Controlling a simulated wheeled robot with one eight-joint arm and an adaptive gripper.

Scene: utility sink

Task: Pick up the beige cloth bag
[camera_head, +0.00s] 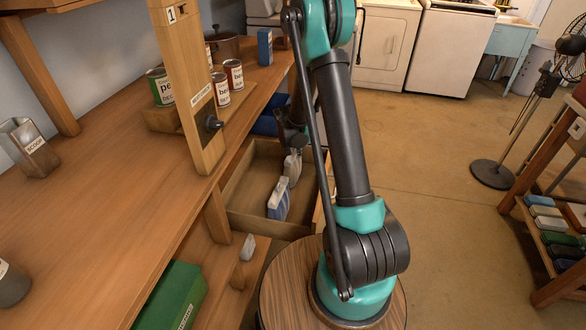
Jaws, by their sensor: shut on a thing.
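My gripper (291,146) is small and dark in the picture, over the open drawer (239,196) under the workbench, partly hidden behind my arm. It is shut on a small pale beige-grey thing (292,168), which looks like the beige cloth bag. The bag hangs or stands just below the fingers, inside the drawer outline. I cannot tell whether it touches the drawer bottom.
A green box (172,297) lies below. A rack (560,220) and fan stand (493,174) are at right; the floor between is clear.

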